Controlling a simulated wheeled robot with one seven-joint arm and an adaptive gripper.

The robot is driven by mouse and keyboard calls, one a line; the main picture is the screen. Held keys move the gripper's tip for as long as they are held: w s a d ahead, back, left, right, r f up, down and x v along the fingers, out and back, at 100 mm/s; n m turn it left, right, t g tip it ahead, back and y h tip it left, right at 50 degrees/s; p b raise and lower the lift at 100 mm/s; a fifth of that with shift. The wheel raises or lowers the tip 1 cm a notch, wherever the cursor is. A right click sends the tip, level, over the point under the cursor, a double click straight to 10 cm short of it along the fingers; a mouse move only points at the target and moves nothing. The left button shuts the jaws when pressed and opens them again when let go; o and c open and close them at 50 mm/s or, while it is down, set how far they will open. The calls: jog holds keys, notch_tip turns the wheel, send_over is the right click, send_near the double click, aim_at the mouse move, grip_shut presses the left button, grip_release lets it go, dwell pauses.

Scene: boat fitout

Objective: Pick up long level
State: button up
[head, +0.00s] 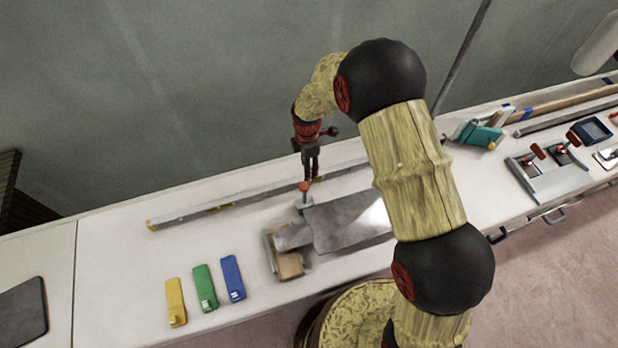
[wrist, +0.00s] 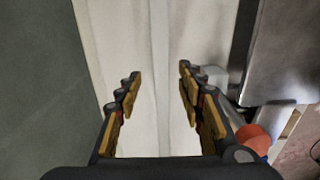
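The long level (head: 245,202) is a thin grey bar with yellow ends, lying along the back part of the white bench. My gripper (head: 313,179) is over the level, near the middle of its visible length. In the wrist view, my gripper (wrist: 160,74) is open, with one finger on each side of the level (wrist: 159,100), a narrow pale strip running away from me. The fingers look apart from it; how far above the bench they are I cannot tell. My arm hides part of the level's right side in the head view.
A grey metal sheet (head: 345,222) and a clamp with a red-orange knob (head: 304,187) stand close in front of the level. Yellow (head: 176,302), green (head: 204,288) and blue (head: 233,278) tools lie at front left. A teal tool (head: 481,136) lies right. The wall (head: 150,100) is behind.

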jog(key=f+b, duration=0.2)
jog(key=f, duration=0.5)
jog(key=shift+d+f, duration=0.15)
jog(key=shift+d, duration=0.05)
jog(key=shift+c, duration=0.3)
grip_shut()
dwell(0.5)
